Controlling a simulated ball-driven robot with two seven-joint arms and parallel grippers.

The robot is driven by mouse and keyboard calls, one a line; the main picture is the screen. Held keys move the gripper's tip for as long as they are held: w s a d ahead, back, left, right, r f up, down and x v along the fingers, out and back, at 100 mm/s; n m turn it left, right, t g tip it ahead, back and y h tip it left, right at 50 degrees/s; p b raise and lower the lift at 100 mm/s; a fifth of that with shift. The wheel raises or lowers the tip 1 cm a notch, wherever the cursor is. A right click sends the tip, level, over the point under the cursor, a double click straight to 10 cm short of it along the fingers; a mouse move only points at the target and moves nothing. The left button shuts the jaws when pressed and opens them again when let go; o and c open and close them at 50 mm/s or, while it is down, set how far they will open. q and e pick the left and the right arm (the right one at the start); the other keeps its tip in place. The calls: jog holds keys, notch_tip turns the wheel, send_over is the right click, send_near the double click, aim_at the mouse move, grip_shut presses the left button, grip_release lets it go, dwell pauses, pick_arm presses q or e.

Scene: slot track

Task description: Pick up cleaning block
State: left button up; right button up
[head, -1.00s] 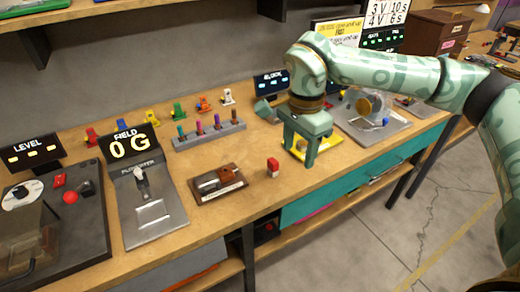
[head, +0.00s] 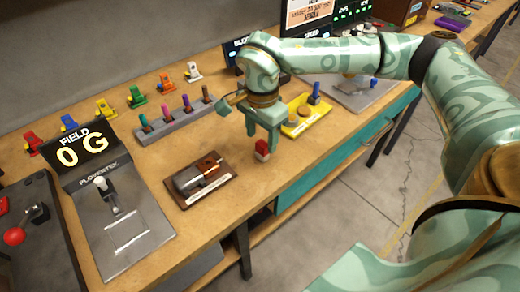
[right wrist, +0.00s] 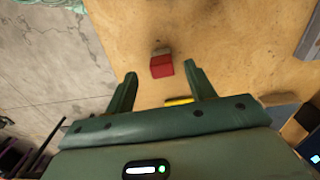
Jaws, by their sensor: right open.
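The cleaning block, a small red block with a pale top (head: 262,150), stands on the wooden bench near its front edge. My right gripper (head: 263,136) is open and points down over it. In the head view the gripper's fingers partly overlap the block. In the right wrist view the block (right wrist: 162,67) shows just beyond and between the spread fingertips, with nothing gripped. I cannot tell whether a finger touches it. My left gripper is not in view.
A brown board with a metal cylinder (head: 188,181) lies left of the block. A grey rack with coloured pegs (head: 170,127) stands behind. A yellow tray (head: 314,112) sits close behind the gripper. The bench's front edge is near, with floor beyond.

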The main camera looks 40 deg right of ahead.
aim_at(260, 145)
jog(key=shift+f, duration=0.6)
notch_tip(260, 145, down, 5)
jog(key=b, duration=0.2)
jog(key=shift+w+a+r+b, duration=0.1)
jog(key=shift+r+b, duration=0.1)
jog(key=shift+b, duration=0.1)
jog(key=shift+r, duration=0.15)
jog(key=c, duration=1.1)
